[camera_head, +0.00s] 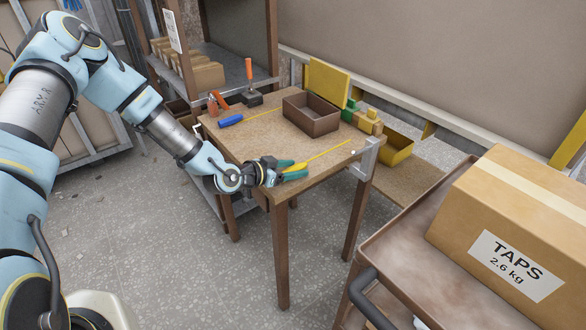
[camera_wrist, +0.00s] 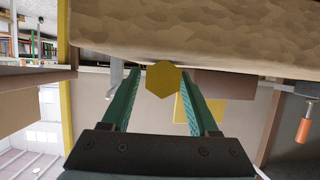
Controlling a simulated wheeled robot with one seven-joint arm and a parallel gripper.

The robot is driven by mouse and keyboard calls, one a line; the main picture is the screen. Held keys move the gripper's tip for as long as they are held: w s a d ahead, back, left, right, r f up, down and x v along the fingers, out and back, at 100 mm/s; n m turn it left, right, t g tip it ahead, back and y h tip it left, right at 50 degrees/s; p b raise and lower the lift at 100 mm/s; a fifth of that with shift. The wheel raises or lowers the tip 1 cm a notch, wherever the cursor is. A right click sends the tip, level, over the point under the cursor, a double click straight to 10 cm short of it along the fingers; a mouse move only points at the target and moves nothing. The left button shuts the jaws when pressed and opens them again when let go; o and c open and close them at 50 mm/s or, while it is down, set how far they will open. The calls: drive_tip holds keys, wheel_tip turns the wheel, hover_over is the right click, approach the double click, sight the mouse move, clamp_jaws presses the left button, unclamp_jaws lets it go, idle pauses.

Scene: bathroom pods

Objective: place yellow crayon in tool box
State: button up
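The yellow crayon (camera_head: 325,154) is a long thin stick lying near the front right of the wooden table (camera_head: 262,138). In the wrist view its hexagonal end (camera_wrist: 163,79) shows between the green fingertips of my gripper (camera_head: 291,170). My gripper is at the table's front edge, with a finger on each side of the crayon; narrow gaps seem to remain, so it looks open around it. An open brown box (camera_head: 312,125), likely the tool box, stands at the back right of the table. Its inside looks empty from here.
A blue-handled screwdriver (camera_head: 231,121), an orange tool (camera_head: 216,101) and an upright orange-handled tool (camera_head: 250,82) are at the table's back left. A yellow bin (camera_head: 398,148) is behind the table. A cart (camera_head: 425,260) with a TAPS carton (camera_head: 520,225) stands front right.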

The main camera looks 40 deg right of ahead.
drive_tip(key=shift+o, duration=0.4)
drive_tip(key=shift+p, duration=0.35)
